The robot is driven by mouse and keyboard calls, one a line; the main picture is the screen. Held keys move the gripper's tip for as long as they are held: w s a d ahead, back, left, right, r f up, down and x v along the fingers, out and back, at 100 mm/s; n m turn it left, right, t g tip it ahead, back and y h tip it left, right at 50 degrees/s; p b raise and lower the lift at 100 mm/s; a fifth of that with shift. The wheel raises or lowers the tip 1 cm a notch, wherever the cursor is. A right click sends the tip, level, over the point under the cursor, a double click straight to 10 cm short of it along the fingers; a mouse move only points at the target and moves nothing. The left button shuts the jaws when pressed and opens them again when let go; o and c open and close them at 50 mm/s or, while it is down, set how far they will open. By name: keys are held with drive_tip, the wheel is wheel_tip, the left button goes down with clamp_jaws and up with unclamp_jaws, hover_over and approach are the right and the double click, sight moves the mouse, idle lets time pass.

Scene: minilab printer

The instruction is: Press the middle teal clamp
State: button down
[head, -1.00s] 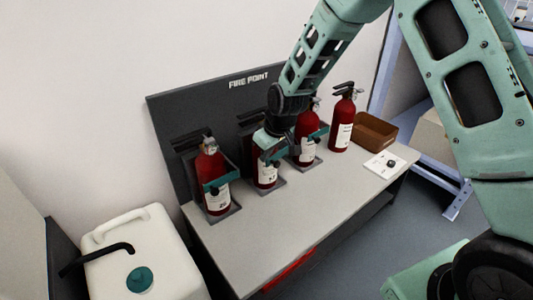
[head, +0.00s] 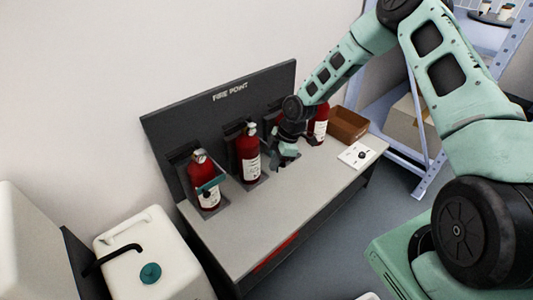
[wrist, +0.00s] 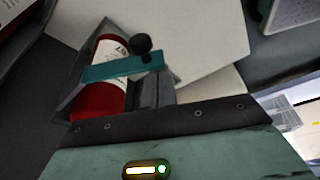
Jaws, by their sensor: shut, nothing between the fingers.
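Red extinguishers stand in grey brackets against the dark board. The left one (head: 204,190) has a teal clamp (head: 211,185) across it. The middle extinguisher (head: 249,158) stands upright with no teal bar visible across its front in the head view. My gripper (head: 286,158) is shut and empty, low in front of the right bracket, and hides most of that extinguisher. In the wrist view a teal clamp (wrist: 108,68) with a black knob (wrist: 141,44) crosses a red extinguisher (wrist: 98,100); it appears to be the right one. Contact with it cannot be told.
A fourth extinguisher (head: 321,124), a brown box (head: 348,124) and a white plate with a black knob (head: 356,155) are at the table's right end. A white canister (head: 185,270) stands at the lower left. The table's front strip (head: 262,222) is clear.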

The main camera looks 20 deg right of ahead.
drive_tip(key=shift+w+d+n+g+p, duration=0.1)
drive_tip(key=shift+d+n+g+p, duration=0.5)
drive_tip(key=shift+d+n, duration=0.8)
drive_tip(key=shift+d+n+g+p, duration=0.3)
drive_tip(key=shift+d+n+p, duration=0.6)
drive_tip(key=shift+d+n, duration=0.45)
drive_tip(key=shift+w+d, duration=0.1)
drive_tip(key=shift+d, duration=0.15)
